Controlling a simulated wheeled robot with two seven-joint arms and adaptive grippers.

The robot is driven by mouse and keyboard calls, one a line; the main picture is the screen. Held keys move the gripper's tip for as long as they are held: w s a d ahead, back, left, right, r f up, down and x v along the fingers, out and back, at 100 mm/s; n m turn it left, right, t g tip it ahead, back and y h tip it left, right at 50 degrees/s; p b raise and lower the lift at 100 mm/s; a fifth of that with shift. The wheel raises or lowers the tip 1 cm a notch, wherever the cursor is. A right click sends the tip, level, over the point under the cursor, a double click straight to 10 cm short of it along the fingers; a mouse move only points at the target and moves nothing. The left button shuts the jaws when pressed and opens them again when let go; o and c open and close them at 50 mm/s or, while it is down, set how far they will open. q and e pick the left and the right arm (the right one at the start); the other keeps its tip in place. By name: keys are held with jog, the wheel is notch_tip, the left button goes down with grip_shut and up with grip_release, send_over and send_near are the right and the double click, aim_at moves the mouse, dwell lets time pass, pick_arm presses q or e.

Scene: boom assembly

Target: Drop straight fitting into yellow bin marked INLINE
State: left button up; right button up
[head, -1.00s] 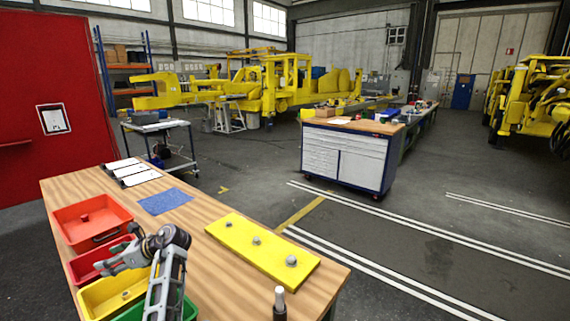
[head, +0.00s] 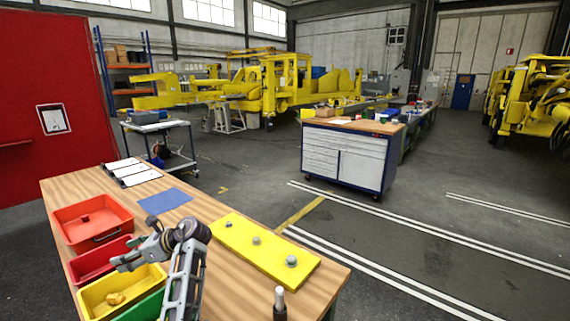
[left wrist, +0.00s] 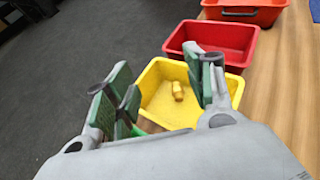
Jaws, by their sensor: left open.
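The yellow bin (head: 88,305) stands at the front left of the wooden table and also shows in the left wrist view (left wrist: 147,83). A small yellowish fitting (head: 115,298) lies on the bin's floor, seen also in the left wrist view (left wrist: 177,91). I cannot read any marking on the bin. My left gripper (head: 118,263) is open and empty, above the far edge of the yellow bin. Its green-padded fingers are spread apart in the left wrist view (left wrist: 165,85), with the fitting below and apart from them. My right gripper is not in view.
A red bin (head: 83,270) and an orange-red bin (head: 66,213) stand behind the yellow one, a green bin (head: 150,304) beside it. A blue mat (head: 165,200) lies behind.

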pick_arm(q)
jog(key=shift+v, duration=2.7)
jog(key=shift+d, duration=0.15)
